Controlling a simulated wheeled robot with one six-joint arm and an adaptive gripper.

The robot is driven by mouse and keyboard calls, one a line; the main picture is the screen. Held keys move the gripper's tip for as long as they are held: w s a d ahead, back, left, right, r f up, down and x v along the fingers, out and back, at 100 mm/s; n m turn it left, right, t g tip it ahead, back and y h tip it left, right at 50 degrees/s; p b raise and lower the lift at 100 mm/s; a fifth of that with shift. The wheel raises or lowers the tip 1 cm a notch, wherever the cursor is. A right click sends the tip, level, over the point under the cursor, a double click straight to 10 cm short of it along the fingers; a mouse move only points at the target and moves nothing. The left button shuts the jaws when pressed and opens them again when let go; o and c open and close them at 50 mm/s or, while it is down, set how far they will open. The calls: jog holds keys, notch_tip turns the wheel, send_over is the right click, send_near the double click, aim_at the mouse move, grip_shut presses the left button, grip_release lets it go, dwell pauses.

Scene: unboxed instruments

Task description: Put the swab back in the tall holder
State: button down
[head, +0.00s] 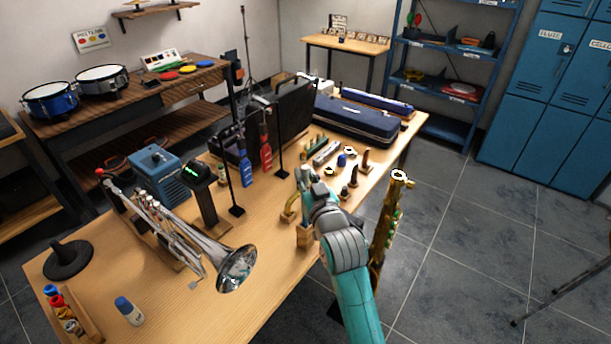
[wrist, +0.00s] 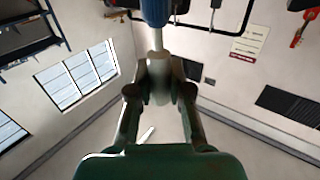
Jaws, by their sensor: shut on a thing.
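My gripper (head: 308,178) is above the front edge of the table, near the middle of the long side. In the wrist view its two fingers (wrist: 159,88) are shut on a pale, slim piece, which I take to be the swab (wrist: 156,42). A blue cylinder lies in line with it at the top edge. In the head view the gripper hides the held piece. A wooden block (head: 304,237) stands on the table just below the gripper, partly covered by it. I cannot tell whether it is the tall holder.
A gold curved piece (head: 290,207) is close left of the gripper. A gold saxophone (head: 384,225) stands close right. A trumpet (head: 190,240), thin black stands with blue (head: 246,165) and red (head: 265,150) hanging items, and small parts surround the area.

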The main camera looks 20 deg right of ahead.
jog(key=c, duration=1)
grip_release()
jog(key=s, duration=1.2)
